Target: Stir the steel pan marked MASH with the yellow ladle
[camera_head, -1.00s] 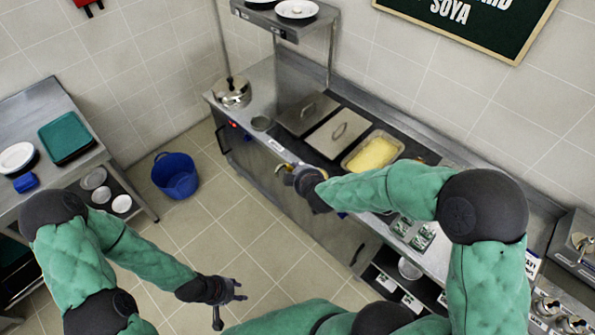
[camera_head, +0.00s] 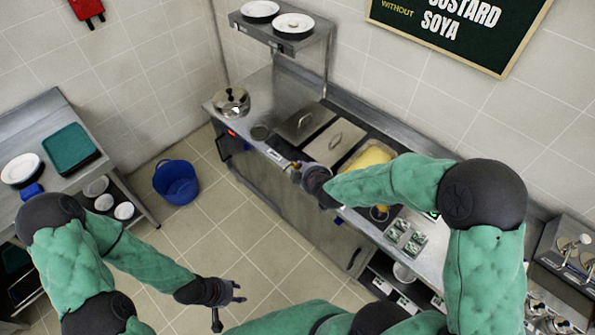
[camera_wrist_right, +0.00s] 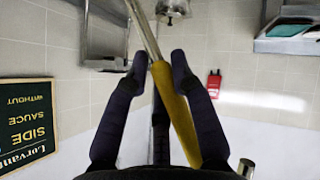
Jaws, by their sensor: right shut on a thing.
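My right gripper (camera_wrist_right: 158,68) is shut on the yellow handle of the ladle (camera_wrist_right: 177,115) in the right wrist view. The ladle's pale metal shaft runs up out of the fingers; its bowl is not clearly visible. In the head view the right gripper (camera_head: 300,172) is over the counter's front edge, left of the open pan. The open steel pan with yellow food (camera_head: 368,155) is set in the counter, partly covered by my right forearm; no marking on it is readable. My left gripper (camera_head: 225,293) is empty, fingers spread, low over the floor.
Closed steel lids (camera_head: 335,142) lie left of the open pan. A blue bucket (camera_head: 176,180) is on the floor. A side table holds a green tray (camera_head: 68,147).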

